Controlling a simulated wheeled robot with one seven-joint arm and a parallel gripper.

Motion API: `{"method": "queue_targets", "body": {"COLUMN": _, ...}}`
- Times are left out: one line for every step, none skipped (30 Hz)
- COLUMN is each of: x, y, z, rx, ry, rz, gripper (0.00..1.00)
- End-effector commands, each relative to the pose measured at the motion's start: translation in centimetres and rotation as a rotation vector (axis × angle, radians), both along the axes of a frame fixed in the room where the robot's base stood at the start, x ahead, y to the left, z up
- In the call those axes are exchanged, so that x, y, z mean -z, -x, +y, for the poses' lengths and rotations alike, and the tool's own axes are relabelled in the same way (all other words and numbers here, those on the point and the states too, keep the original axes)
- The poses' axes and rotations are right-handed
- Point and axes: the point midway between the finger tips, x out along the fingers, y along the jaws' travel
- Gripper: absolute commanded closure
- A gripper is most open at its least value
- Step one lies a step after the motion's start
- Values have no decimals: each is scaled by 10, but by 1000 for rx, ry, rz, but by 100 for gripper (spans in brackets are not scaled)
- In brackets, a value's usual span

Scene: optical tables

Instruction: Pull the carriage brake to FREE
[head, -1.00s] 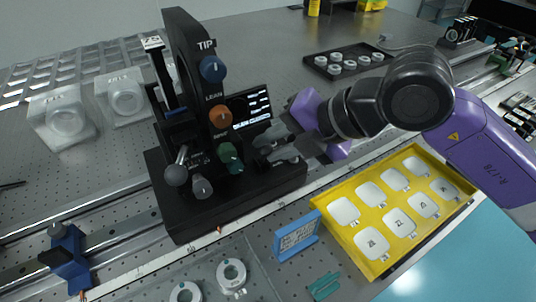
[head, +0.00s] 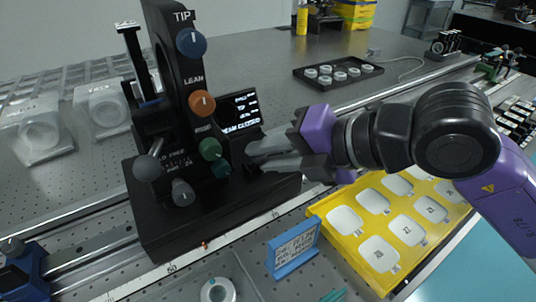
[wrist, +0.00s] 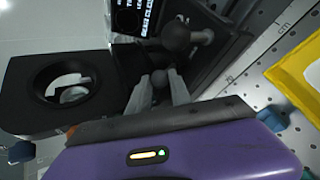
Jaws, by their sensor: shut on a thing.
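The black carriage (head: 215,215) stands on the rail, with its upright bearing a blue TIP knob (head: 191,42), an orange LEAN knob (head: 202,103) and a green knob (head: 211,149). A dark ball-ended lever (head: 147,168) is at its left, beside a small label that seems to read HOLD FREE. My gripper (head: 258,152) is at the carriage's right side, below the display (head: 240,112). A darker ball (wrist: 175,37) on an arm is just beyond.
A yellow tray (head: 318,211) with white pieces lies at the right, below my arm. A blue label stand (head: 292,250) is in front of the carriage. A dark tray of round parts (head: 338,77) is behind. A black ring mount (wrist: 20,95) is beside my gripper.

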Motion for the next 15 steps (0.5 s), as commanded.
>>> {"method": "queue_targets", "body": {"x": 0, "y": -1, "z": -1, "rx": 3, "ry": 2, "rz": -1, "gripper": 100}}
{"method": "queue_targets", "body": {"x": 0, "y": -1, "z": -1, "rx": 3, "ry": 1, "rz": 0, "gripper": 100}}
{"method": "queue_targets", "body": {"x": 0, "y": -1, "z": -1, "rx": 3, "ry": 2, "rz": 1, "gripper": 100}}
{"method": "queue_targets", "body": {"x": 0, "y": -1, "z": -1, "rx": 3, "ry": 2, "rz": 1, "gripper": 71}}
{"method": "queue_targets", "body": {"x": 0, "y": -1, "z": -1, "rx": 3, "ry": 2, "rz": 1, "gripper": 65}}
{"method": "queue_targets", "body": {"x": 0, "y": -1, "z": -1, "rx": 3, "ry": 2, "rz": 1, "gripper": 58}}
{"method": "queue_targets", "body": {"x": 0, "y": -1, "z": -1, "rx": 3, "ry": 2, "rz": 1, "gripper": 54}}
{"method": "queue_targets", "body": {"x": 0, "y": 0, "z": -1, "rx": 2, "ry": 2, "rz": 1, "gripper": 54}}
{"method": "queue_targets", "body": {"x": 0, "y": 0, "z": -1, "rx": 2, "ry": 2, "rz": 1, "gripper": 54}}
{"method": "queue_targets", "body": {"x": 0, "y": 0, "z": -1, "rx": 2, "ry": 2, "rz": 1, "gripper": 54}}
{"method": "queue_targets", "body": {"x": 0, "y": 0, "z": -1, "rx": 2, "ry": 2, "rz": 1, "gripper": 54}}
{"method": "queue_targets", "body": {"x": 0, "y": 0, "z": -1, "rx": 1, "ry": 1, "rz": 1, "gripper": 54}}
{"method": "queue_targets", "body": {"x": 0, "y": 0, "z": -1, "rx": 1, "ry": 1, "rz": 1, "gripper": 54}}
{"method": "queue_targets", "body": {"x": 0, "y": 0, "z": -1, "rx": 1, "ry": 1, "rz": 1, "gripper": 54}}
{"method": "queue_targets", "body": {"x": 0, "y": 0, "z": -1, "rx": 1, "ry": 1, "rz": 1, "gripper": 54}}
